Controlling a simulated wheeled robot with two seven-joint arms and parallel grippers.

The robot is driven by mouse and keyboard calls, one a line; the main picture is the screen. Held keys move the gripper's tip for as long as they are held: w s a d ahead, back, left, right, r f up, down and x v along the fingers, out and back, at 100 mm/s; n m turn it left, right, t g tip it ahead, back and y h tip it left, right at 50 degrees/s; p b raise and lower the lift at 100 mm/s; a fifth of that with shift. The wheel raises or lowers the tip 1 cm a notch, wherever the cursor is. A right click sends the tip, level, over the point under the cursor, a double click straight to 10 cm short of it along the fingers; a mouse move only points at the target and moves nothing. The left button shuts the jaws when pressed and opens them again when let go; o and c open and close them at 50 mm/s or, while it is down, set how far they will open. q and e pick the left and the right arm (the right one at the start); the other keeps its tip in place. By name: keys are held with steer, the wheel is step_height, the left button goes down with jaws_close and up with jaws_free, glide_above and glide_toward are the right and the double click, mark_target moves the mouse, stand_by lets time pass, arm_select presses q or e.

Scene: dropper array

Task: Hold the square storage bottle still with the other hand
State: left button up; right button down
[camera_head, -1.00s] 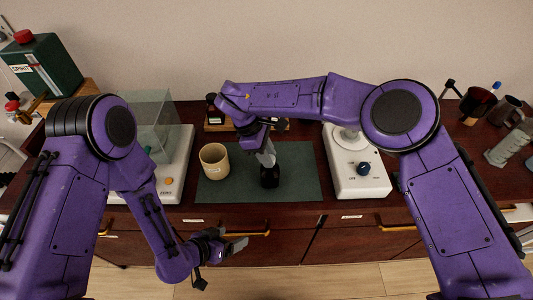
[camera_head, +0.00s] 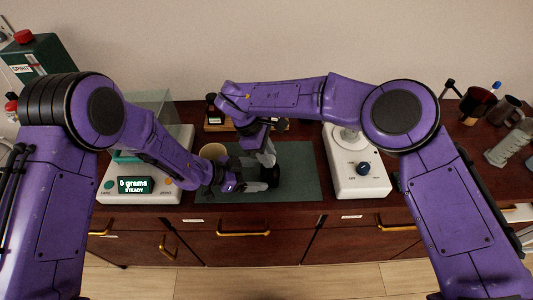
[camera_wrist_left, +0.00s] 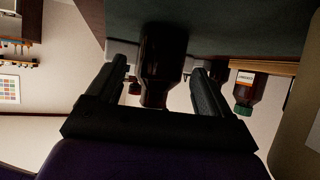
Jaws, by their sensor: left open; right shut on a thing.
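The square storage bottle (camera_head: 273,178) stands upright on the dark green mat (camera_head: 303,175) in the head view. It is small and dark there. In the left wrist view the brown bottle (camera_wrist_left: 162,60) appears upside down between my two left fingers. My left gripper (camera_head: 263,184) is open, low at the bottle, with a finger on either side; contact cannot be made out. My right gripper (camera_head: 266,157) is above the bottle, pointing down, shut at its top. What exactly its fingers pinch is hidden.
A beige cup (camera_head: 213,151) stands close behind my left wrist. A balance (camera_head: 135,184) reading 0 grams is at left, and a white device with a dark knob (camera_head: 362,169) at right. A labelled brown bottle with a green cap (camera_wrist_left: 245,92) shows in the wrist view.

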mark_target(267, 175)
arm_select(q)
steer(key=shift+x, duration=2.3)
steer(key=c, duration=0.6)
steer(key=shift+o, duration=1.4)
steer(key=c, duration=0.4)
steer(key=shift+c, duration=0.2)
steer(key=shift+s, duration=0.1)
arm_select(e)
steer(key=shift+r, duration=0.1)
